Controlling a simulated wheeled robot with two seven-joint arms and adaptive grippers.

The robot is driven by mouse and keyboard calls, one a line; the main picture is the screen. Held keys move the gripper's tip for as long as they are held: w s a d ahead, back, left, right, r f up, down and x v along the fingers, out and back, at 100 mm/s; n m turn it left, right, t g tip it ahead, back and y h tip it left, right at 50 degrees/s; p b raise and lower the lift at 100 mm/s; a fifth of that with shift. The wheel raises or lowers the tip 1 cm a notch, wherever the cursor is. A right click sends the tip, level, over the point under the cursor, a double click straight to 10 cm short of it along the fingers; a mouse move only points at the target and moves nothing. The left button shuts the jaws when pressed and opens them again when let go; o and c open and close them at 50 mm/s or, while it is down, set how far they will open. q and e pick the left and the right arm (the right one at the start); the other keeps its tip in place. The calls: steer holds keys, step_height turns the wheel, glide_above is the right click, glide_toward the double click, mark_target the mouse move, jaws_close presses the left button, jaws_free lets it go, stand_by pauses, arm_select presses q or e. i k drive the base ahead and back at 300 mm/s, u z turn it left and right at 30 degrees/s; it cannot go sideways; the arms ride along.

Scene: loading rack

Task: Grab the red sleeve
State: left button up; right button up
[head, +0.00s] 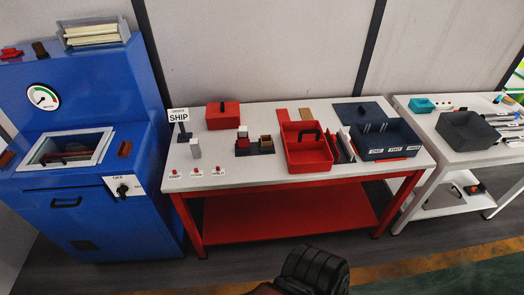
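I cannot tell for certain which thing is the red sleeve. A flat red piece (282,115) lies at the back of the white-topped table, beside a flat brown piece. A small red block (243,132) sits in a cluster of small blocks on a dark holder left of the table's middle. A red box with a black handle (222,115) stands at the back left. An open red tote with a dark handle (306,150) stands right of the middle. Neither gripper's fingers show in the head view.
A dark blue bin with labels (385,141) stands right of the tote. A blue machine (80,150) stands left, a white table with a grey bin (466,132) right. The table's front middle is clear.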

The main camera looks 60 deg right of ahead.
mark_target(243, 143)
steer(key=z, duration=1.15)
